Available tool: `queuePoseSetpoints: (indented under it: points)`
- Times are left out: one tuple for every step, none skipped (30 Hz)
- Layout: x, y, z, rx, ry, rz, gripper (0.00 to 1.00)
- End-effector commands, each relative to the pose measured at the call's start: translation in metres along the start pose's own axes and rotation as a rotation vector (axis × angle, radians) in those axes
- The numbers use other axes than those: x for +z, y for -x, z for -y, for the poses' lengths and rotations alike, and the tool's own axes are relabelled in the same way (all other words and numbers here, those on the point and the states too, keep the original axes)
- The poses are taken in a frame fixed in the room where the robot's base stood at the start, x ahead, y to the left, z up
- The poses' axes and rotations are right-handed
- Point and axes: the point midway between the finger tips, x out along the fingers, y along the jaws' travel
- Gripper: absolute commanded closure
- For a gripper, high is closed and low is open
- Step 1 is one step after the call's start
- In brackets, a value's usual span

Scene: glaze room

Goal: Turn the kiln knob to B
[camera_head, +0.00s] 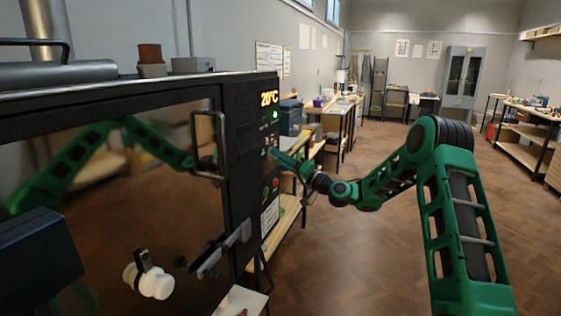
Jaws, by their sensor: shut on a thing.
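The kiln (120,200) fills the left side, with a dark, glossy door and a narrow black control panel (248,120) at its right edge. The panel display (269,98) reads 20°C in orange. My gripper (275,155) is at the panel, below the display, reaching in from the right. It is shut on the kiln knob, which is mostly hidden by the fingers. Small pale marks show beside the knob, too small to read, so I cannot tell which letter it points to.
A door handle (221,145) and a latch lever (225,248) stick out near the panel. A green and a red button (276,184) sit below the gripper. A white plug (150,283) is on the door. Benches and shelves stand behind; the wooden floor (350,260) is clear.

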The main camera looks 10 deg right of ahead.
Motion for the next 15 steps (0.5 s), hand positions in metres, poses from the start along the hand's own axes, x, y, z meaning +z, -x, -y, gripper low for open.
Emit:
queuePoseSetpoints:
  points:
    - [0.0023, 0.0002, -0.0028, -0.002, 0.014, 0.004, 0.89]
    - [0.0025, 0.0002, -0.0028, -0.005, 0.022, 0.004, 0.89]
    - [0.0026, 0.0002, -0.0029, -0.009, 0.031, 0.004, 0.89]
    - [0.0027, 0.0002, -0.0028, -0.012, 0.037, 0.005, 0.89]
    - [0.0028, 0.0002, -0.0028, -0.014, 0.042, 0.005, 0.89]
    - [0.0028, 0.0002, -0.0029, -0.016, 0.047, 0.005, 0.89]
    - [0.0028, 0.0001, -0.0029, -0.017, 0.05, 0.005, 0.89]
    - [0.0029, 0.0001, -0.0029, -0.018, 0.053, 0.005, 0.89]
    - [0.0029, 0.0001, -0.0029, -0.019, 0.056, 0.006, 0.89]
    - [0.0029, 0.0001, -0.0029, -0.02, 0.057, 0.006, 0.89]
    - [0.003, 0.0001, -0.0029, -0.02, 0.058, 0.006, 0.89]
    - [0.003, 0.0, -0.0029, -0.02, 0.059, 0.006, 0.89]
    - [0.0031, 0.0, -0.0029, -0.02, 0.059, 0.006, 0.89]
    - [0.0031, 0.0, -0.0029, -0.02, 0.059, 0.006, 0.89]
    - [0.0031, 0.0, -0.0029, -0.02, 0.058, 0.006, 0.89]
